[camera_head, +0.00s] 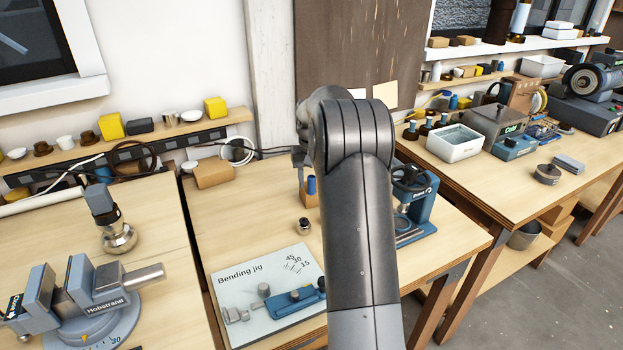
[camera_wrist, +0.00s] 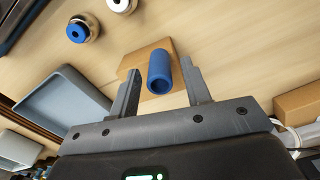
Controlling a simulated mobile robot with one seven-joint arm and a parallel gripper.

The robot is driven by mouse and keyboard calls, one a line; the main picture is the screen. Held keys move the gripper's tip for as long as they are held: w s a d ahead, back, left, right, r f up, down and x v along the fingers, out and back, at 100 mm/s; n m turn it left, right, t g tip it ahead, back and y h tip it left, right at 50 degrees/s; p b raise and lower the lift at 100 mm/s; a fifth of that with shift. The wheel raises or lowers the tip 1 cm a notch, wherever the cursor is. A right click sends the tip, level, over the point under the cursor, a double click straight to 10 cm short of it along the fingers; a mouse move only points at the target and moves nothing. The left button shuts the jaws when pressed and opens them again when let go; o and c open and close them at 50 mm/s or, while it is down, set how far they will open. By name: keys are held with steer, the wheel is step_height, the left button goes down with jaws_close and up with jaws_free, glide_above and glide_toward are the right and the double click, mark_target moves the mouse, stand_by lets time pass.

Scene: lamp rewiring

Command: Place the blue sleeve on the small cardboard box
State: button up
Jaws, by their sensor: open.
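The blue sleeve (camera_wrist: 159,74) stands on a cardboard box (camera_wrist: 132,62) in the wrist view, its open end facing the camera. My gripper (camera_wrist: 161,68) is open, with one finger on each side of the sleeve. A gap shows between the sleeve and the left finger; the right finger is very close to it, and I cannot tell whether they touch. In the head view the sleeve (camera_head: 311,186) shows upright on the box (camera_head: 308,200), just left of my arm. My arm hides most of the gripper there.
A second cardboard box (camera_head: 213,173) lies to the left at the back of the bench; a box also shows at the right edge of the wrist view (camera_wrist: 298,103). A small round metal part (camera_head: 304,226) and the bending jig board (camera_head: 235,262) are in front. A blue press (camera_head: 418,208) stands right.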

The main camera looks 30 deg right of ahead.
mark_target(311, 177)
step_height(311, 177, up, 12)
steer(key=s+a+r+t, duration=0.1)
steer(key=s+a+r, duration=0.5)
steer(key=s+a, duration=0.1)
steer(key=s+a+r+n+t, duration=0.2)
steer(key=s+a, duration=0.5)
steer(key=s, duration=0.4)
steer(key=s+a+f+t, duration=0.1)
steer(key=s+a+f, duration=0.1)
steer(key=s, duration=0.4)
steer(key=s+a+f, duration=0.3)
steer(key=s, duration=0.3)
steer(key=s+a+f+n+t, duration=0.1)
steer(key=s+a+f, duration=0.1)
steer(key=s, duration=0.5)
steer(key=shift+a+f+t, duration=0.25)
steer(key=shift+t, duration=0.05)
steer(key=shift+o, duration=0.5)
